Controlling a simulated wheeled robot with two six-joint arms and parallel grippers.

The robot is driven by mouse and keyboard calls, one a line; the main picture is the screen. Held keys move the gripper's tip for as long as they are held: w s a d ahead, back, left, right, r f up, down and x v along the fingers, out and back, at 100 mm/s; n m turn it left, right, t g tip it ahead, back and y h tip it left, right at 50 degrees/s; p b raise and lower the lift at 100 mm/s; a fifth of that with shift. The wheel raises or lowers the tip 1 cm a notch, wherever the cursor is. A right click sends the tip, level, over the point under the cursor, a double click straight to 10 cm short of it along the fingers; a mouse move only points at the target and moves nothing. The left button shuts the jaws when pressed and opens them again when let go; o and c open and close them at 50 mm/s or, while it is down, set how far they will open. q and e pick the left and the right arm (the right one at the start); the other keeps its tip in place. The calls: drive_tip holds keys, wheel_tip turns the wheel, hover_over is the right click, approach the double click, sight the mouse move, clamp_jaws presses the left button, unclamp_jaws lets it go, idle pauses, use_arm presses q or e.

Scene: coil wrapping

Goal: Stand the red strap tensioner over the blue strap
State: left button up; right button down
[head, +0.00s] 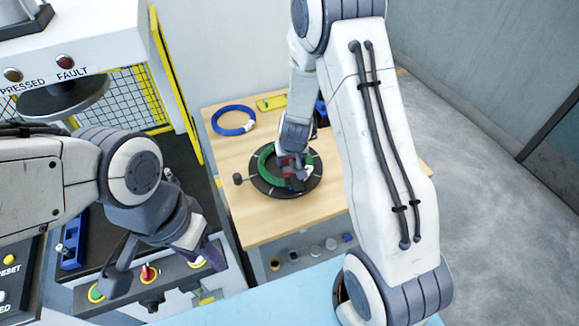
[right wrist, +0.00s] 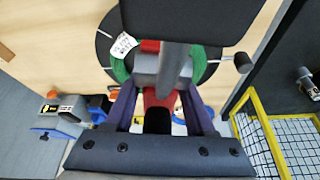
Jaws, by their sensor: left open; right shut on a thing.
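The red strap tensioner (head: 289,166) is in my right gripper (head: 291,158), low over the green coil (head: 267,165) on the black round stand. In the right wrist view the red tensioner (right wrist: 157,98) sits between the two purple fingers, partly hidden by a grey part. A ring of blue strap (head: 231,131) with a white tag lies at the table's back left, apart from the tensioner. Any blue strap under the tensioner is hidden; I cannot tell whether the tensioner touches the coil. My left gripper (head: 165,266) is open and empty above the control panel.
The black stand (head: 262,187) has a knob on its left. A yellow-green item (head: 272,102) lies at the wooden table's (head: 255,225) back edge. A blue and grey tool (right wrist: 70,117) shows in the right wrist view. Yellow-framed mesh (head: 130,103) stands left of the table.

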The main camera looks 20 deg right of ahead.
drive_tip(key=shift+f, duration=0.85)
drive_tip(key=shift+f+b, duration=0.6)
drive_tip(key=shift+b, duration=0.05)
drive_tip(key=shift+c, duration=1.2)
unclamp_jaws()
